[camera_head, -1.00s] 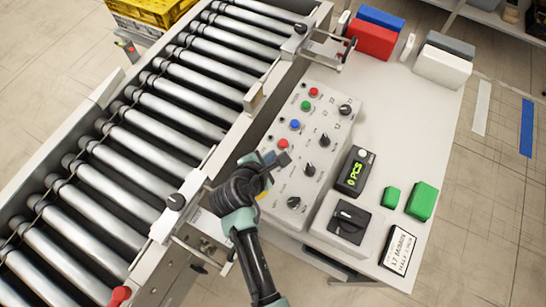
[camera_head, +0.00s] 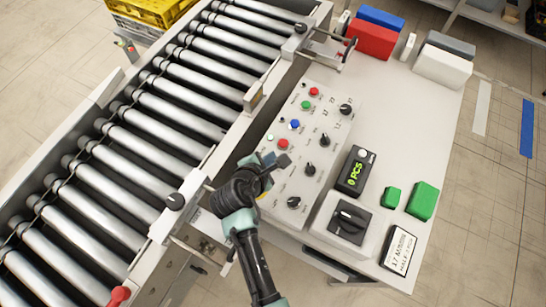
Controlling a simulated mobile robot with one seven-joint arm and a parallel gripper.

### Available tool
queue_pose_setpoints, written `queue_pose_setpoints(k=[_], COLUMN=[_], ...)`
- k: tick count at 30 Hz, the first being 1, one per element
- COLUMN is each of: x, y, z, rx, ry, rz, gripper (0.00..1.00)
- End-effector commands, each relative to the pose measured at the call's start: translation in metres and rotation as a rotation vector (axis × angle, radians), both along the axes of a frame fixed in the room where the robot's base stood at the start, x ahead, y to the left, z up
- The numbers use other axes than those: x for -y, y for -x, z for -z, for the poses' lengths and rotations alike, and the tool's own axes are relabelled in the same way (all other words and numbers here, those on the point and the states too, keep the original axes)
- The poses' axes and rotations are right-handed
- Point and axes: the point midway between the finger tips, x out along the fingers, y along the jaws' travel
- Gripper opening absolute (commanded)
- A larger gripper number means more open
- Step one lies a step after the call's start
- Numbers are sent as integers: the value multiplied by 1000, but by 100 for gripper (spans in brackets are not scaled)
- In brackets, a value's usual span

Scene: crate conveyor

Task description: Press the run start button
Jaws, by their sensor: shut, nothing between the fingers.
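The control panel (camera_head: 328,162) is a pale box beside the conveyor. It carries a red button (camera_head: 314,91) and a green button (camera_head: 306,104) near its top, a blue button (camera_head: 294,124) below them, and another red button (camera_head: 283,143) lower left with a small pale button or lamp (camera_head: 270,137) beside it. The button labels are too small to read. My gripper (camera_head: 284,160) is shut and empty, over the panel's lower left part, just below the lower red button. I cannot tell whether it touches the panel.
Black knobs (camera_head: 325,140) stand along the panel's right side. To its right are a counter reading 0 PCS (camera_head: 355,172), a black rotary switch (camera_head: 349,218) and green blocks (camera_head: 422,200). The roller conveyor (camera_head: 150,128) fills the left. Red and blue boxes (camera_head: 372,38) stand at the back.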

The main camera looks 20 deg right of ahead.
Motion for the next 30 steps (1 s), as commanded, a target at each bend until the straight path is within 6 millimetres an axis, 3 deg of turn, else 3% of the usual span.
queue_pose_setpoints(k=[30], x=[-1], y=[0], z=[-17], rx=[-1], ry=[-1], rz=[-1], gripper=[0])
